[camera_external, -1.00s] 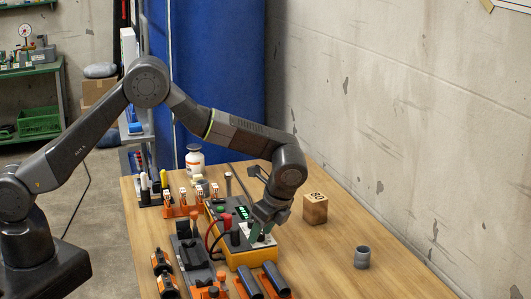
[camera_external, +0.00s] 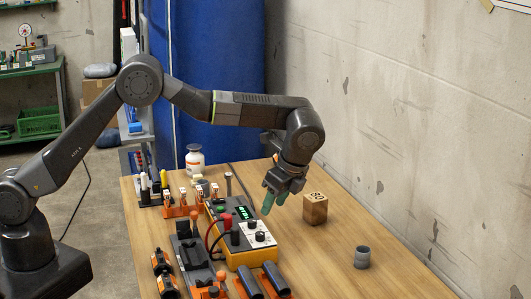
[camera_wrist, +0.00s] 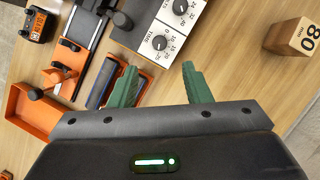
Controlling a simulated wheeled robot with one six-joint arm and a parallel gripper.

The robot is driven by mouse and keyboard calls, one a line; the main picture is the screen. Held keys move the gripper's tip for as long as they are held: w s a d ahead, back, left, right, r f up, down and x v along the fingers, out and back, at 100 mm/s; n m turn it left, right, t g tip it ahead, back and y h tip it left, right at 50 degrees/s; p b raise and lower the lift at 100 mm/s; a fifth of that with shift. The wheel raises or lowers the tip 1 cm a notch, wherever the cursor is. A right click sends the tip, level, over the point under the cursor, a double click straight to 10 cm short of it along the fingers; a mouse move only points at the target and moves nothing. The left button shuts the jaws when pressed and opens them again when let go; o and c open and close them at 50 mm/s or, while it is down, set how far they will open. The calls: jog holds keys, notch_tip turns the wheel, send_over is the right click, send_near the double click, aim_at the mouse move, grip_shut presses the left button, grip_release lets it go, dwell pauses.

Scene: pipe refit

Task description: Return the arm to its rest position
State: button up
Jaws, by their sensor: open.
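My gripper (camera_external: 273,201) hangs above the table, between the yellow-and-grey control box (camera_external: 236,250) and the wooden block (camera_external: 315,209). Its two green fingers are apart with nothing between them, as the wrist view also shows (camera_wrist: 160,85). My arm is bent and reaches over the table from the left. The control box has a lit green display, black knobs and red and black plugs. In the wrist view its white dial panel (camera_wrist: 160,45) lies beyond the fingers.
A grey cup (camera_external: 362,257) stands at the right on the wooden table (camera_external: 320,265). Orange holders with dark tubes (camera_external: 272,281) lie in front of the box. A white bottle (camera_external: 195,161) stands at the back. A bare wall (camera_external: 420,120) borders the right side.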

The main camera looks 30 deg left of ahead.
aim_at(260, 232)
jog(key=p+x, duration=0.1)
jog(key=x, duration=0.9)
jog(key=shift+a+f, duration=0.15)
jog(key=n+g, duration=0.1)
jog(key=n, duration=0.1)
jog(key=n+g, duration=0.1)
jog(key=n, duration=0.2)
jog(key=shift+w, duration=0.2)
jog(key=n+g, duration=0.1)
jog(key=n, duration=0.2)
jog(key=n+g+h, duration=0.1)
jog(key=n, duration=0.2)
jog(key=shift+w+p, duration=0.1)
jog(key=shift+p, duration=0.25)
jog(key=n, duration=0.2)
jog(key=n+g+h, duration=0.1)
jog(key=n, duration=0.1)
jog(key=shift+w+a+n+h, duration=0.1)
jog(key=shift+a+n+h, duration=0.1)
jog(key=shift+n+h, duration=0.15)
jog(key=n+h, duration=0.2)
jog(key=n, duration=0.3)
jog(key=shift+a+n, duration=0.1)
jog(key=shift+n, duration=0.15)
